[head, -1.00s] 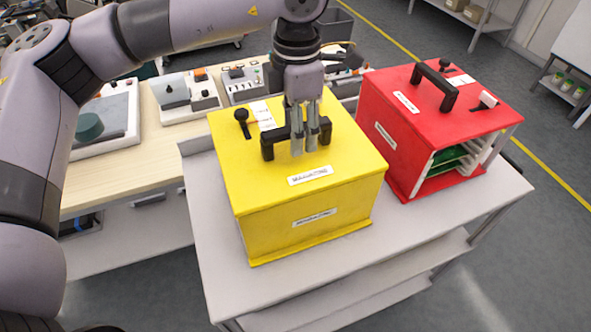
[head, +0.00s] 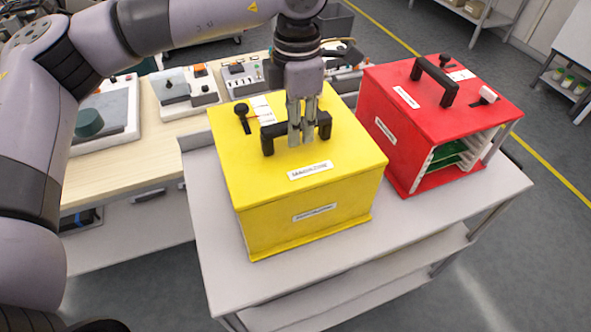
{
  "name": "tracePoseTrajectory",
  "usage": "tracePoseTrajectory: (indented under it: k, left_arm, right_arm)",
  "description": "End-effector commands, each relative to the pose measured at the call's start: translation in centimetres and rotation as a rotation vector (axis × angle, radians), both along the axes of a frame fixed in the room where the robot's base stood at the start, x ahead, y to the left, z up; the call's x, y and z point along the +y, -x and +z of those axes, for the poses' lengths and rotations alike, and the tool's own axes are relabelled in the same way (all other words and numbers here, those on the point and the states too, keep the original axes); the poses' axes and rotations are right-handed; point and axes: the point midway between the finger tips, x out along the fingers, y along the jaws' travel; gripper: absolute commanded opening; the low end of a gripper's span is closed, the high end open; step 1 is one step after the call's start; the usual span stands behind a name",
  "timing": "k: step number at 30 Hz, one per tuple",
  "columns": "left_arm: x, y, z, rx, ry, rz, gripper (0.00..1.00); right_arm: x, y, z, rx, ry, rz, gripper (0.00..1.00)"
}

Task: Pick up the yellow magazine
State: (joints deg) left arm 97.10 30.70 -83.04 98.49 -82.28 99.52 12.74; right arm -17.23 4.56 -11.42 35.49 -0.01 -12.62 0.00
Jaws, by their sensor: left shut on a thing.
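The yellow magazine (head: 300,200) is a yellow box with white labels, a black knob and a black handle on top. It is over the grey trolley (head: 400,255), left of the red magazine; whether its base touches the trolley top is hard to tell. My left gripper (head: 301,138) points down from above and is shut on the black handle (head: 267,140) near its middle. The fingers hide part of the handle. My right gripper is not in view.
A red magazine (head: 395,150) with an open side and green boards inside stands close on the right of the trolley. A wooden workbench (head: 110,175) with devices adjoins at the left and back. The trolley's front strip is clear.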

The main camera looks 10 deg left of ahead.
Motion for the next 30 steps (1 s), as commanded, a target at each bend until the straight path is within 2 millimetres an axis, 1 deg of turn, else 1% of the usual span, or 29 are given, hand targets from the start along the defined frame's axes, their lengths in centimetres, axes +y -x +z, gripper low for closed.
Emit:
tracePoseTrajectory:
  k: [16,17,23,26,30]
  left_arm:
    - [0.0,0.0,0.1,-0.002,0.001,0.001,0.0]
    - [0.0,-0.1,0.4,-0.008,0.004,0.001,0.0]
    - [0.0,-0.1,0.5,-0.008,0.004,0.001,0.0]
    - [-0.1,-0.2,0.8,-0.009,0.004,0.001,0.0]
    - [-0.1,-0.2,2.1,-0.011,0.005,0.001,0.0]
  right_arm:
    - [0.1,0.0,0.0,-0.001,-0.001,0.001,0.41]
    - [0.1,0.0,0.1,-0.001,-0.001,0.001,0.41]
    - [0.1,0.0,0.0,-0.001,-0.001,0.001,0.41]
    - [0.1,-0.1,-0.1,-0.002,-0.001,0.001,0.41]
    - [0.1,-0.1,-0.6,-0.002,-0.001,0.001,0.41]
